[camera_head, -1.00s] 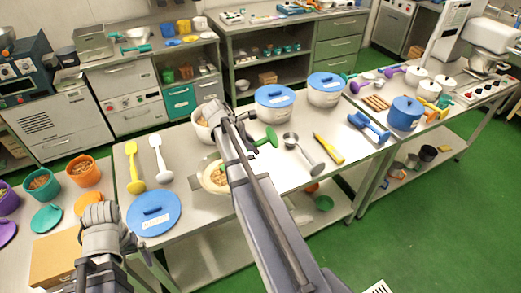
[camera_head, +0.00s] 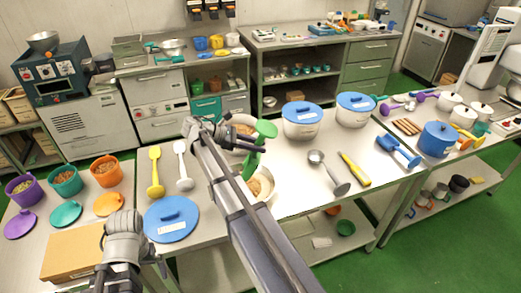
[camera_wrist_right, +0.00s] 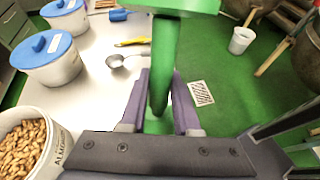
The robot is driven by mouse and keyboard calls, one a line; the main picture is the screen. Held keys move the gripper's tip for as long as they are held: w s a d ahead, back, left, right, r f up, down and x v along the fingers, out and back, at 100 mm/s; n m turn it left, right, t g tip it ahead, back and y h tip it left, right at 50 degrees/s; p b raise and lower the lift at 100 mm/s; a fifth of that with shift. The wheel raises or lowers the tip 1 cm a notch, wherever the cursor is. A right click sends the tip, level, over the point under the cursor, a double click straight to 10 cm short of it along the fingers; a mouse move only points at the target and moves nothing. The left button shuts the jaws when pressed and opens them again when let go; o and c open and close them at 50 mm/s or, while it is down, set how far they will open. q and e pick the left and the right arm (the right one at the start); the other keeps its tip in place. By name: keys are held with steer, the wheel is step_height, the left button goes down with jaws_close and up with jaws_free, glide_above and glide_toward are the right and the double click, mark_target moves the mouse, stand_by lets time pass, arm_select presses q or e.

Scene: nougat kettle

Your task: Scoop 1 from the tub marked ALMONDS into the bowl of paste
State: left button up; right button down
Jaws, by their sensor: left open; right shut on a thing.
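My right gripper (camera_wrist_right: 158,110) is shut on the handle of a green scoop (camera_wrist_right: 164,60), whose broad end is at the top edge of the right wrist view. In the head view the green scoop (camera_head: 265,129) shows beside my right forearm. The tub with ALMON... on its wall (camera_wrist_right: 58,150) is open, full of almonds, left of the gripper; its rim (camera_head: 240,117) shows behind my arm in the head view. The bowl of paste (camera_head: 264,184) is in front of the tub, partly hidden by my arm. My left gripper (camera_head: 112,262) is open and empty at lower left.
Two blue-lidded tubs (camera_head: 302,118) (camera_head: 355,108) stand behind right. A metal scoop (camera_head: 328,172) and yellow tool (camera_head: 354,170) lie right of the bowl. A blue lid (camera_head: 171,219), yellow spoon (camera_head: 155,172) and white spoon (camera_head: 182,165) lie left.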

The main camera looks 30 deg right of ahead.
stand_by(0.4)
steer(key=shift+r, duration=0.15)
steer(key=r+t+y+p, duration=0.1)
steer(key=t+y+p, duration=0.1)
steer(key=p, duration=0.3)
steer(key=r+t+y+p, duration=0.2)
steer(key=y+p, duration=0.1)
steer(key=p, duration=0.3)
steer(key=r+m+t+y+p, duration=0.1)
steer(key=t+y+p, duration=0.1)
steer(key=p, duration=0.4)
steer(key=shift+s+d+r+y, duration=0.1)
steer(key=shift+s+r+y, duration=0.15)
steer(key=shift+y, duration=0.45)
steer(key=shift+w+r+t+y+p, duration=0.15)
steer(key=shift+t+y+p, duration=0.2)
steer(key=shift+t+y, duration=0.35)
steer(key=shift+w+y, duration=0.15)
steer(key=shift+y, duration=0.15)
